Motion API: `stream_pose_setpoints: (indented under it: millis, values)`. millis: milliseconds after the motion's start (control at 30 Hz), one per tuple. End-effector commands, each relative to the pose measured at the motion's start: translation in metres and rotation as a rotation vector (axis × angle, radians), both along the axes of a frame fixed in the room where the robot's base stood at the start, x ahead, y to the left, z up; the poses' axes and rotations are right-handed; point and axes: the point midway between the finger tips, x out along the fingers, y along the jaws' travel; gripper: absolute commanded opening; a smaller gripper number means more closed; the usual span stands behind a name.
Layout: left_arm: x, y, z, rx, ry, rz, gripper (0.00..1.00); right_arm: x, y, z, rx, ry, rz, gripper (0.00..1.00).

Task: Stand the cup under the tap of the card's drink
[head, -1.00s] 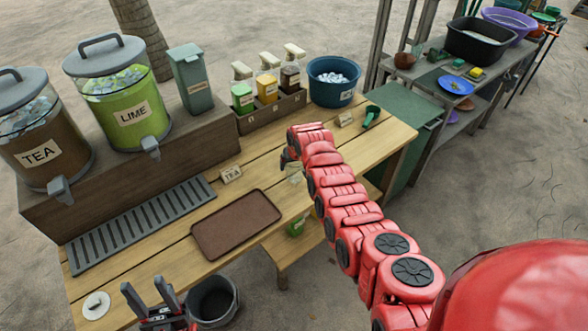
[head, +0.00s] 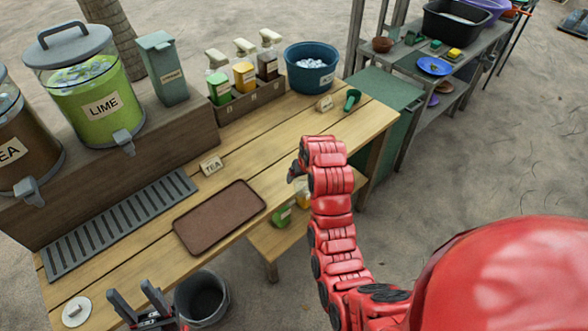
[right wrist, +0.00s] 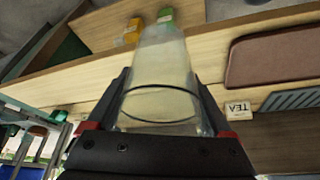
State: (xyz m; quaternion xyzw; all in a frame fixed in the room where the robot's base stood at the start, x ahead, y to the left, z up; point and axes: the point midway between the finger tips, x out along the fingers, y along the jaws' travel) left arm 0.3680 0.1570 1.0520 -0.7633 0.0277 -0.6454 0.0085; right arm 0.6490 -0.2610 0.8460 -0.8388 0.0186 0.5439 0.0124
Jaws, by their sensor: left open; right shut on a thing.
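The clear cup (right wrist: 160,75) is between the fingers of my right gripper (right wrist: 162,100) in the right wrist view. In the head view my right arm hides the cup; that gripper (head: 296,170) is near the table's front edge. The card (head: 211,166) reads TEA and stands behind the brown tray; it also shows upside down in the right wrist view (right wrist: 239,110). The tea dispenser (head: 20,140) is at the far left with its grey tap (head: 29,191). The lime dispenser (head: 90,95) has its tap (head: 124,141). My left gripper (head: 142,305) is open and empty at the bottom left.
A grey slotted drip tray (head: 120,224) lies below the taps. A brown tray (head: 219,217) lies on the table. Pump bottles in a crate (head: 250,100) and a blue tub (head: 312,67) stand at the back. A dark bucket (head: 202,298) is below the front edge.

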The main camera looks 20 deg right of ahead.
Motion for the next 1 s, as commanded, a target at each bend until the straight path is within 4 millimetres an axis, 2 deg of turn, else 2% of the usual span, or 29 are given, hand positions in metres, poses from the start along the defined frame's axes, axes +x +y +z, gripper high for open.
stream_pose_setpoints:
  millis: [200, 433, 633, 800, 1000]
  values:
    - [0.0, 0.0, 0.001, 0.0, 0.0, 0.0, 0.5, -0.015, -0.004, 0.003, -0.001, -0.003, 0.0, 0.31]
    - [0.0, 0.0, 0.001, 0.0, 0.0, 0.0, 0.5, -0.016, 0.001, 0.005, -0.001, -0.005, 0.004, 0.31]
    - [0.0, 0.0, 0.001, 0.0, 0.0, 0.0, 0.5, -0.009, 0.039, 0.022, -0.004, -0.025, 0.025, 0.31]
    - [0.0, 0.0, 0.001, 0.0, 0.0, 0.0, 0.5, -0.015, 0.073, 0.037, -0.002, -0.021, 0.039, 0.31]
    - [0.0, 0.0, 0.001, 0.0, 0.0, 0.0, 0.5, -0.024, 0.091, 0.044, 0.002, -0.004, 0.045, 0.31]
